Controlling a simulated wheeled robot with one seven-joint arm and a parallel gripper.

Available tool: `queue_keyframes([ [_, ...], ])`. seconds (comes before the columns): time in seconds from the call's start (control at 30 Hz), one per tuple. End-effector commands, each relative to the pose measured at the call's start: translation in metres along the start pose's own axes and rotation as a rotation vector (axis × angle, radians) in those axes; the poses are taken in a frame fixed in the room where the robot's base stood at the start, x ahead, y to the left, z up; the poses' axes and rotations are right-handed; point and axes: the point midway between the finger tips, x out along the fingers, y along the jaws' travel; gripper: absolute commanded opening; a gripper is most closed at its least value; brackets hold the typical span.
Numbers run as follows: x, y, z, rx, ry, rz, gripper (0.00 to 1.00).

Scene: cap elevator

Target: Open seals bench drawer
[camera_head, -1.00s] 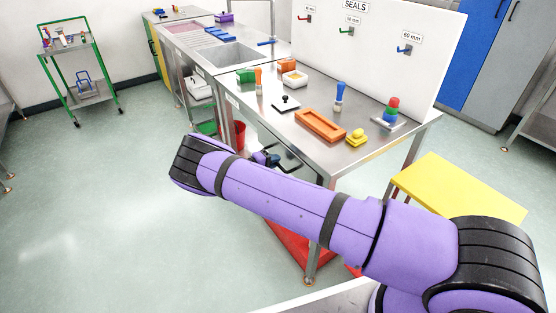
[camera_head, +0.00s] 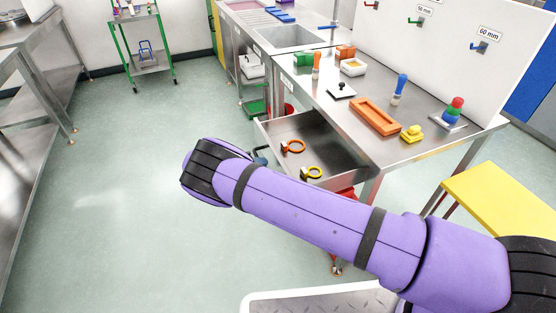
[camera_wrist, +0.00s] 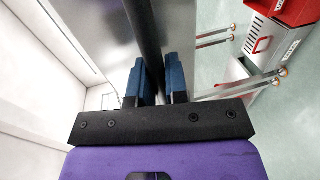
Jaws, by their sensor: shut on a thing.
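The seals bench (camera_head: 345,113) is a steel table, and its drawer (camera_head: 322,147) is pulled out towards the left in the head view. Inside the drawer lie an orange ring with a tab (camera_head: 293,147) and a yellow ring with a tab (camera_head: 312,173). My gripper (camera_wrist: 158,82) has blue fingers on either side of a dark bar (camera_wrist: 145,32), the drawer handle, and is shut on it. In the head view, my purple arm hides part of the drawer's near side and most of my gripper; only a small dark blue part shows by the drawer front.
On the bench top are an orange tray (camera_head: 375,117), a yellow block (camera_head: 412,133), a blue-handled tool (camera_head: 399,88) and a stacked coloured piece (camera_head: 453,112). A yellow-topped table (camera_head: 505,200) stands at right. A green trolley (camera_head: 150,60) stands far back. Floor left of the drawer is clear.

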Motion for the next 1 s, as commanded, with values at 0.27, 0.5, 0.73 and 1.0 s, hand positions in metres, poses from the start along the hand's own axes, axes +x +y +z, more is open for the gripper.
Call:
queue_keyframes([
  [0.27,-0.046,-0.01,0.0,-0.001,0.002,-0.001,0.0],
  [0.5,-0.061,-0.013,0.0,0.0,0.001,-0.001,0.0],
  [0.73,-0.063,-0.013,0.0,-0.001,0.0,0.0,0.0],
  [1.0,-0.063,-0.013,0.0,-0.001,0.0,0.0,0.35],
])
